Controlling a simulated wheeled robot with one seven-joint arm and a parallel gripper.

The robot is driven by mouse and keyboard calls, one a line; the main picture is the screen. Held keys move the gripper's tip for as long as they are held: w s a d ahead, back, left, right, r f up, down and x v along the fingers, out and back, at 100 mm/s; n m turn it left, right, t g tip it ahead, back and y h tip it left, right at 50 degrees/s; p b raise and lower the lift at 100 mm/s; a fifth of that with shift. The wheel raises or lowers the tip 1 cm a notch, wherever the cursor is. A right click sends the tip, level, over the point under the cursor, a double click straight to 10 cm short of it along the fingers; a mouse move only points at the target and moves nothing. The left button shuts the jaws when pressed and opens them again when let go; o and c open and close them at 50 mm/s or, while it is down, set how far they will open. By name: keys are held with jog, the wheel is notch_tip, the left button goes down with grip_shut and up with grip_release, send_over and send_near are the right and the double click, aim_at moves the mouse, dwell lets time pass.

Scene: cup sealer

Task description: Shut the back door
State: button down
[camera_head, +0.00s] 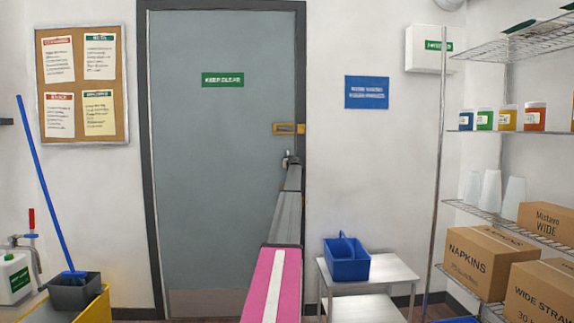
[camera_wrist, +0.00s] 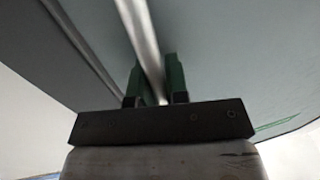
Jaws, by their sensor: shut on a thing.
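The back door (camera_head: 215,180) is a grey-blue panel with a green KEEP CLEAR sign, standing in a dark frame. It looks flush or nearly flush with the frame; I cannot tell whether it is fully shut. My gripper (camera_head: 291,160) is at the door's right edge, below a brass-coloured latch plate (camera_head: 288,129). In the wrist view, the green fingers of my gripper (camera_wrist: 156,85) stand on both sides of a shiny metal bar handle (camera_wrist: 143,40) and are shut on it. The door surface (camera_wrist: 230,50) fills much of that view.
A small metal table (camera_head: 385,275) with a blue caddy (camera_head: 346,262) stands right of the door. Wire shelves with boxes (camera_head: 490,258) line the right side. A yellow mop bucket (camera_head: 85,302) with a blue-handled mop (camera_head: 45,180) stands at the left.

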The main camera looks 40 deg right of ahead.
jog(key=shift+d+r, duration=0.15)
jog(key=shift+d, duration=0.1)
jog(key=c, duration=1.1)
grip_release()
jog(key=shift+d, duration=0.1)
jog(key=shift+c, duration=0.2)
jog(key=v, duration=1.1)
jog(key=shift+w, duration=0.1)
